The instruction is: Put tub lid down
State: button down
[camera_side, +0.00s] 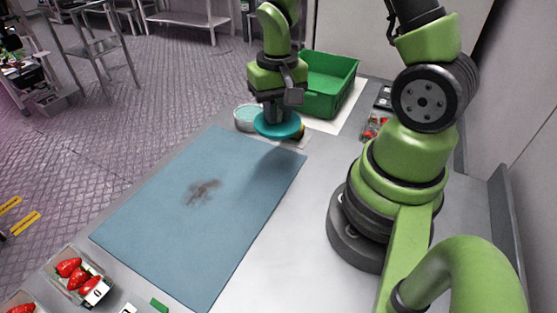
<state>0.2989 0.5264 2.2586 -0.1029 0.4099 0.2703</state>
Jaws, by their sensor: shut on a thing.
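The round teal tub lid (277,127) is held flat under my gripper (279,108), which is shut on it. The lid is near the far right corner of the blue mat (175,215), with a shadow on the mat in front of it. A clear round tub (243,119) with a pale teal rim stands just left of the lid, partly hidden behind it and the gripper. I cannot tell whether the lid touches the surface below.
A green crate (340,99) stands behind the gripper on a white sheet. The mat is clear apart from a dark smudge (202,192).

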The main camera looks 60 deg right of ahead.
aim_at(278, 162)
notch_tip(278, 162, down, 10)
jog(key=shift+s+r, duration=0.1)
dwell(0.4)
jog(key=c, duration=1)
grip_release()
jog(key=shift+c, duration=0.2)
notch_tip(278, 162, up, 12)
jog(key=shift+a+r, duration=0.1)
jog(key=s+a+r+n+t+y, duration=0.1)
jog(key=s+a+r+n+t, duration=0.1)
jog(key=r, duration=0.6)
jog(key=s+a+r+n+t+y, duration=0.1)
jog(key=s+a+r+t, duration=0.4)
jog(key=r, duration=0.4)
jog(key=shift+s+a+r+n, duration=0.2)
jog(key=shift+s+a+n, duration=0.2)
jog(key=shift+s+a, duration=0.75)
